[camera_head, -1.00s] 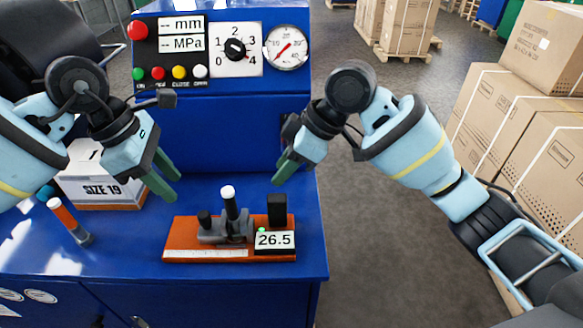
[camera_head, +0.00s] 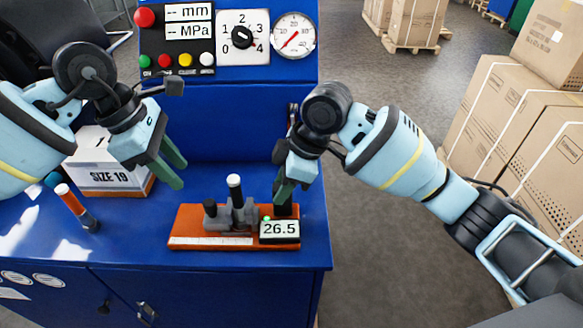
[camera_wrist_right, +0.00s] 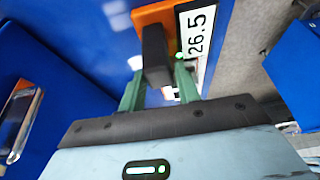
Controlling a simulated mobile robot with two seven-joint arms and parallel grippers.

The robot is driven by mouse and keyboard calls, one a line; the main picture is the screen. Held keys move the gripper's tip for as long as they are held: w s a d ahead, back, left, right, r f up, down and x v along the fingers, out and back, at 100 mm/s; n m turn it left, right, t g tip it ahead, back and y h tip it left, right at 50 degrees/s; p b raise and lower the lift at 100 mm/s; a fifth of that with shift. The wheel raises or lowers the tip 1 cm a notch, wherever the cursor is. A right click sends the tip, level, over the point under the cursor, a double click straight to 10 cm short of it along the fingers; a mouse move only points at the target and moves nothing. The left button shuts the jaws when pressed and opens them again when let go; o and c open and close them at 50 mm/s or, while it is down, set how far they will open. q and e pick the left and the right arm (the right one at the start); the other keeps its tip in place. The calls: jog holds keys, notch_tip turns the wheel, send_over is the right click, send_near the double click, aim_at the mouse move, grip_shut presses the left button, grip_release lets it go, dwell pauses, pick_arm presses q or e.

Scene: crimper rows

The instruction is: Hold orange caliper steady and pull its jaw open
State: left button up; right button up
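The orange caliper (camera_head: 184,228) lies on the blue bench, with a ruler strip along its front edge. Its display (camera_head: 280,229) reads 26.5 beside a small green light. Grey jaws with a white-topped post (camera_head: 235,193) stand on its middle, and a black upright block (camera_head: 284,210) at its right end. My right gripper (camera_head: 283,197) is down at this block. In the right wrist view its green fingers (camera_wrist_right: 159,88) are apart, with the block (camera_wrist_right: 156,56) between or just beyond their tips; contact is unclear. My left gripper (camera_head: 181,175) is open and empty, above and left of the caliper.
A white-and-orange SIZE 19 box (camera_head: 104,172) and an orange-and-dark cylinder (camera_head: 76,207) stand on the bench to the left. A gauge panel (camera_head: 190,72) stands at the back. Cartons (camera_head: 510,125) are stacked at the right. The bench front is clear.

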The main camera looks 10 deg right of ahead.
jog(key=shift+x, duration=2.35)
jog(key=shift+c, duration=0.3)
grip_shut()
